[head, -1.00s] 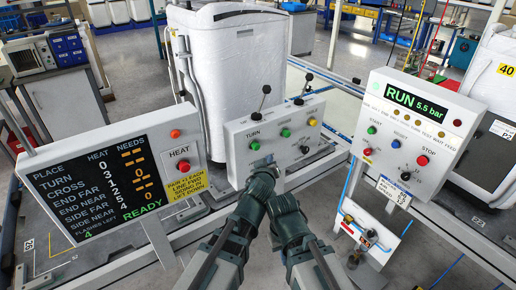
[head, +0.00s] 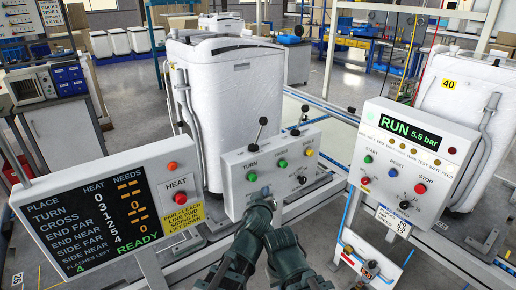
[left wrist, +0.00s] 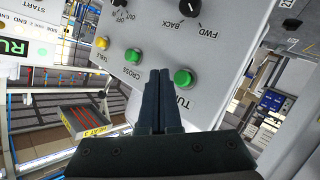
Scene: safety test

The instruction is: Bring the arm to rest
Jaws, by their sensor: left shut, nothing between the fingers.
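My left gripper (head: 268,204) is in front of the lower part of the middle control box (head: 232,207). In the left wrist view its two dark fingers (left wrist: 158,100) lie together with nothing between them. They point at the box face (left wrist: 215,85), near the green TURN button (left wrist: 183,78) and the green CROSS button (left wrist: 132,56). I cannot tell whether the tips touch it. My right arm's dark end (head: 283,242) is beside the left arm; its fingers cannot be made out.
A display box (head: 95,215) reading READY stands at left, with a HEAT button. A box (head: 425,150) showing RUN 5.5 bar stands at right. A white wrapped machine (head: 240,110) rises behind the middle box. Upright levers (head: 259,130) stand on that box. Rails run between them.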

